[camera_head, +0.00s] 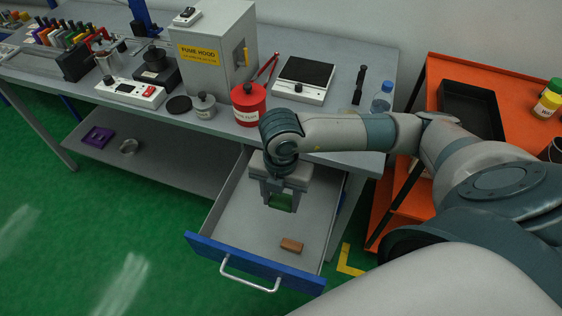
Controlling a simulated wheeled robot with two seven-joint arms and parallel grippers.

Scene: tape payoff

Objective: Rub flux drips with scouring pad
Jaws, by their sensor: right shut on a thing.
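My right gripper (280,200) points down over the open drawer (232,208) and is shut on a small green pad, the scouring pad (282,204). I cannot tell whether the pad touches the drawer floor or hangs above it. Flux drips cannot be made out at this size. My left gripper is not in view.
A brown block (291,245) lies near the drawer's front. The bench (225,128) above holds a grey fume box (215,50), a red can (249,104), a scale (304,78) and a bottle (382,97). An orange cart (440,72) stands right.

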